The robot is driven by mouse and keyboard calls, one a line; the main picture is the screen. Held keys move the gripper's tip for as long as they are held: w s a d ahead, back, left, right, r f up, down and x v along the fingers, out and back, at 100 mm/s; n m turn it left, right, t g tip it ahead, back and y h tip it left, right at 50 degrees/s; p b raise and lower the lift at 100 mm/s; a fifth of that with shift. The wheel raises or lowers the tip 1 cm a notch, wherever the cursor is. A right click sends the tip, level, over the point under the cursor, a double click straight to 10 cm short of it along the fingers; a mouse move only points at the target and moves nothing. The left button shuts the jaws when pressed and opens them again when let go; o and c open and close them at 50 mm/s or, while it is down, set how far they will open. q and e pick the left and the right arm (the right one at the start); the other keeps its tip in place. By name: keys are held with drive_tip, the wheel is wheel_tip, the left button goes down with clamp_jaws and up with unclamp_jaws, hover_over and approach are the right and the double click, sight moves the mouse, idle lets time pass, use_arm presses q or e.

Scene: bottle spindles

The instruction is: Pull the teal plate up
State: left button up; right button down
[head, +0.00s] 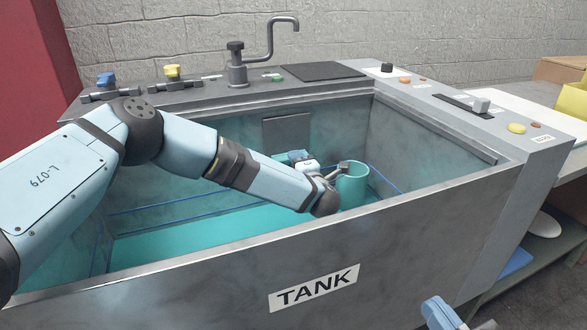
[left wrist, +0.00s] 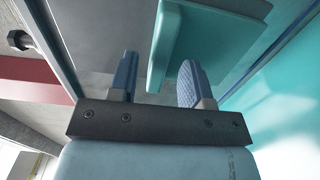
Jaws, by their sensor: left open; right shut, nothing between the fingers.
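The teal plate (left wrist: 205,45) shows in the left wrist view as a flat, thick-edged piece with a raised rim along its top. My left gripper (left wrist: 158,65) is open, with its two blue fingers apart. The plate's near edge shows between the fingertips, and I cannot tell whether either finger touches it. My right gripper (head: 440,312) is shut and empty, outside the tank at the lower right.
A teal open-topped cylinder (head: 352,187) stands in the tank beside my left wrist. A grey panel (head: 288,131) is on the back wall. A tap (head: 265,50) and valves with blue and yellow handles line the back rim. Buttons and a slider (head: 480,105) sit on the right rim.

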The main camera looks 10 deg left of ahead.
use_arm(q)
drive_tip(key=shift+x, duration=0.8)
use_arm(e)
drive_tip(key=shift+w+d+r+n+y, duration=0.1)
drive_tip(key=shift+r+n+y, duration=0.05)
drive_tip(key=shift+n+y, duration=0.15)
use_arm(q)
clamp_jaws()
wheel_tip(320, 180, up, 4)
drive_tip(key=shift+f+p, duration=0.15)
drive_tip(key=shift+p, duration=0.7)
wheel_tip(320, 180, up, 3)
drive_tip(key=shift+f+p, duration=0.1)
drive_tip(key=shift+p, duration=0.4)
unclamp_jaws()
use_arm(e)
drive_tip(key=shift+s+a+m+g, duration=0.4)
drive_tip(key=shift+s+m, duration=0.05)
drive_tip(key=shift+m, duration=0.55)
